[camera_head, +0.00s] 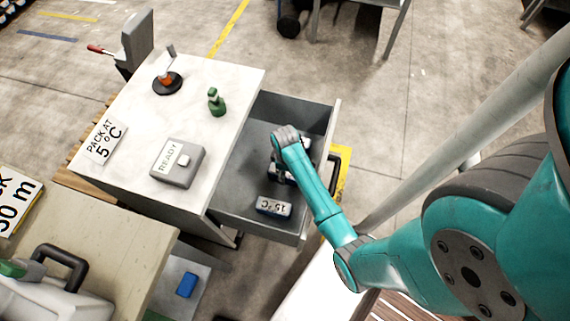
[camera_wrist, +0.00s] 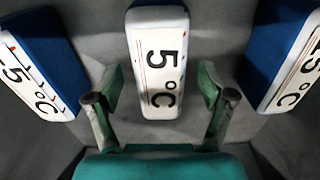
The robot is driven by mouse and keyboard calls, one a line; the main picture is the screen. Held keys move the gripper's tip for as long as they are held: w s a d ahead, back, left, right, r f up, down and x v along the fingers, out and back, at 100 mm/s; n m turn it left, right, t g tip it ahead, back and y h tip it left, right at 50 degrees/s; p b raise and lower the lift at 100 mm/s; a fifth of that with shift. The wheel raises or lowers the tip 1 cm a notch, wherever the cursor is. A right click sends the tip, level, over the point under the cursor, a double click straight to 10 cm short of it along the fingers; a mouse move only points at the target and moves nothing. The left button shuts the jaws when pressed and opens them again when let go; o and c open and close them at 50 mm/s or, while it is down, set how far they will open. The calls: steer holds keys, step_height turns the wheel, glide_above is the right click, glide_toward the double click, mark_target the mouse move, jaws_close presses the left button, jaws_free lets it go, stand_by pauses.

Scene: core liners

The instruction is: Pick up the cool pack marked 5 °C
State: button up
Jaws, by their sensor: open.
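The cool pack marked 5 °C (camera_wrist: 158,60) has a white label face and sits in the middle of the wrist view. My gripper (camera_wrist: 162,100) is open, with one green finger on each side of this pack's lower end. I cannot tell whether the fingers touch it. In the head view my gripper (camera_head: 281,172) is down in the open grey drawer (camera_head: 238,170), and my arm hides most of the middle pack.
Blue-and-white packs flank it left (camera_wrist: 45,70) and right (camera_wrist: 290,70); their labels are partly cut or slanted. A pack marked 15 °C (camera_head: 273,207) lies near a drawer wall. The white worktop (camera_head: 150,120) holds a READY box (camera_head: 178,165) and a green bottle (camera_head: 216,102).

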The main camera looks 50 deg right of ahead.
steer(key=shift+f, duration=0.2)
jaws_close()
